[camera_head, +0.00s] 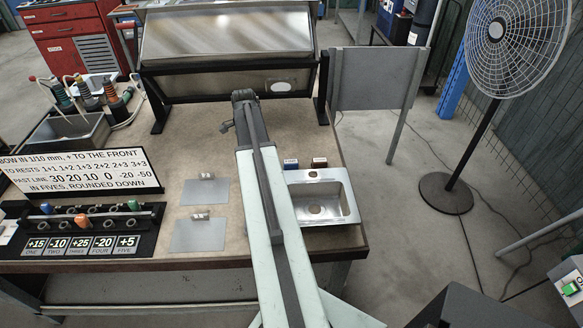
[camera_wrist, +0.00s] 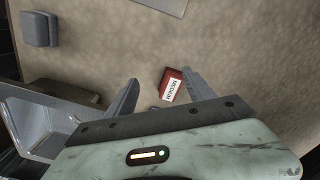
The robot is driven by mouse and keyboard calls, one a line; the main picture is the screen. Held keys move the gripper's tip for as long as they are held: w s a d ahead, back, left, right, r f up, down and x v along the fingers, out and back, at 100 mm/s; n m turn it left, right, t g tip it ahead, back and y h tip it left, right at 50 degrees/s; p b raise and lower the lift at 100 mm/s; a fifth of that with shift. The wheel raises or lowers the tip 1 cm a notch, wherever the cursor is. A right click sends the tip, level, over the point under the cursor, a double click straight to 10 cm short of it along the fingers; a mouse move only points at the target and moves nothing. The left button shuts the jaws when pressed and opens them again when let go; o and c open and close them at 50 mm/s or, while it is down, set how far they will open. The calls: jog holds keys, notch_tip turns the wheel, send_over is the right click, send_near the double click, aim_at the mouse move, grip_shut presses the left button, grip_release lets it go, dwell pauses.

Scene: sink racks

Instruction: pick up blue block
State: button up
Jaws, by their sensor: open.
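A small blue block (camera_head: 290,164) sits on the table just behind the right-hand sink (camera_head: 340,195) in the head view. A dark red-brown block (camera_head: 319,162) stands to its right. My gripper (camera_wrist: 160,89) is open, its two grey fingers apart and pointing down toward the tabletop in the wrist view. A red block (camera_wrist: 172,84) with a white "MEDIUM" label shows near the right finger. I cannot make out the blue block in the wrist view. In the head view my arm reaches past the blue block toward the back of the table.
Two grey plates (camera_head: 197,238) with small items lie left of my arm. A sign board (camera_head: 80,171) and a rack of coloured pegs (camera_head: 90,222) stand at the left. A framed metal panel (camera_head: 228,40) stands at the back. A metal basin (camera_wrist: 35,120) shows in the wrist view.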

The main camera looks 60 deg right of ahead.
aim_at(291, 161)
jog(key=s+d+m, duration=0.2)
jog(key=s+d, duration=0.1)
jog(key=d, duration=0.1)
jog(key=s+d+m, duration=0.2)
jog(key=s+d, duration=0.1)
jog(key=d, duration=0.1)
jog(key=s+d+m, duration=0.2)
jog(key=s+d, duration=0.1)
jog(key=d, duration=0.1)
jog(key=shift+s+d+f+m, duration=0.15)
jog(key=shift+s+d+m, duration=0.05)
jog(key=shift+s+m, duration=0.1)
notch_tip(291, 161, down, 3)
jog(key=b, duration=0.3)
jog(key=shift+w+a, duration=0.1)
jog(key=f+b, duration=0.5)
jog(key=shift+s+a+f, duration=0.1)
jog(key=shift+s+a, duration=0.1)
jog(key=shift+a, duration=0.1)
jog(key=shift+r, duration=0.2)
grip_shut()
notch_tip(291, 161, up, 10)
jog(key=p, duration=1)
jog(key=shift+r, duration=0.15)
